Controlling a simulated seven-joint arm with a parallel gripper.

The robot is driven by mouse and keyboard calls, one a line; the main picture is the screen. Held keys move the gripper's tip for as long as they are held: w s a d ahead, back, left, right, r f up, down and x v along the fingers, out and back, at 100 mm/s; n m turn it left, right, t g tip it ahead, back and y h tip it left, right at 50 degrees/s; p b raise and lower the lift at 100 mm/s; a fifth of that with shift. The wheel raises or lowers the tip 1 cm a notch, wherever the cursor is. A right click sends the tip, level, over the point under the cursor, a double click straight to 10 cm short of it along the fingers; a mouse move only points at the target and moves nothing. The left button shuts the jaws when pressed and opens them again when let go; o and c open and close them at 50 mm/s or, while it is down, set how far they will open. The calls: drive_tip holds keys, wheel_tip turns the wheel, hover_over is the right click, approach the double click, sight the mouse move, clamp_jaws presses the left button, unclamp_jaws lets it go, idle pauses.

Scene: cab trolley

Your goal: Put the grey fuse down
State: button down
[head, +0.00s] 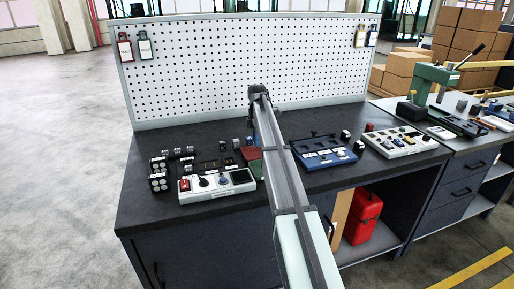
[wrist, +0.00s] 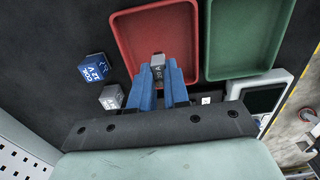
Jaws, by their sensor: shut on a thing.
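My gripper (wrist: 158,78) is shut on the grey fuse (wrist: 158,60), a small grey block that shows between the blue fingertips in the wrist view. The fuse is over the near edge of the red tray (wrist: 130,25); whether it touches the tray I cannot tell. In the head view my arm hides the fuse and the fingertips, and only part of the red tray (head: 250,153) shows beside it.
A green tray (wrist: 245,60) lies right of the red one. A control panel (head: 216,185), a blue tray (head: 325,152) and a pegboard (head: 200,65) are around the bench.

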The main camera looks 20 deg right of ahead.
drive_tip(key=shift+f, duration=1.9)
drive_tip(key=shift+f, duration=0.15)
drive_tip(key=c, duration=1.1)
unclamp_jaws()
wheel_tip(320, 180, up, 12)
drive_tip(key=shift+r, duration=0.15)
